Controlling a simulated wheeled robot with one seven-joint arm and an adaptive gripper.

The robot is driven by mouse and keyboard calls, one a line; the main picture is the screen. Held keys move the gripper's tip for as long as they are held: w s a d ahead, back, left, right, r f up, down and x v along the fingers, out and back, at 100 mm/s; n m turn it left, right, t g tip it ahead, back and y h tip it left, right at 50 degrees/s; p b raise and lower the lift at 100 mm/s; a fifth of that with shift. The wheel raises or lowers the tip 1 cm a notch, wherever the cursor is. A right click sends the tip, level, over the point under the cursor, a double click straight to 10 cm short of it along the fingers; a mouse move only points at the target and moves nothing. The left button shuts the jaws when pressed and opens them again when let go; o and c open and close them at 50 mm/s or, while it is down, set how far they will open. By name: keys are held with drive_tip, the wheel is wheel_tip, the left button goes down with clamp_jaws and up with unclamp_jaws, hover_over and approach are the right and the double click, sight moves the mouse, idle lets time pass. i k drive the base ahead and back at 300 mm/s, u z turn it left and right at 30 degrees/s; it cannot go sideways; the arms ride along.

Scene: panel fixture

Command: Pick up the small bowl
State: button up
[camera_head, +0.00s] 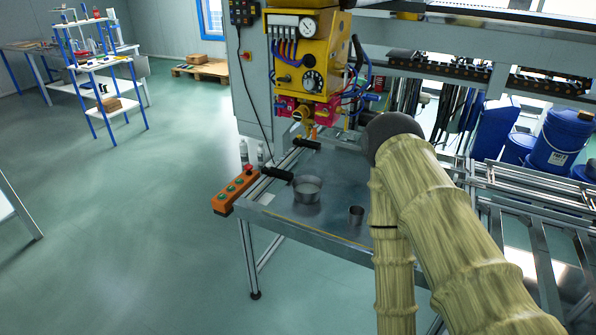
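A small round grey metal bowl (307,190) stands upright on the metal tabletop (325,228) of the fixture, left of the table's middle. A smaller dark cup (356,215) stands on the same top, to the right of the bowl and nearer to me. My arm, in a tan ribbed cover, rises from the lower right to a dark joint and then hangs down to the bottom edge. My gripper is not in view. No part of my arm visibly touches the bowl.
An orange button box (235,190) sits at the table's left corner, beside black handles (277,174). A yellow and red machine head (305,65) hangs over the table's back. Blue barrels (560,140) stand at right.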

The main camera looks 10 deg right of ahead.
sight(307, 189)
drive_tip(key=z, duration=0.2)
drive_tip(key=k, duration=0.35)
drive_tip(key=u, duration=1)
drive_tip(key=i, duration=0.8)
drive_tip(key=z, duration=0.3)
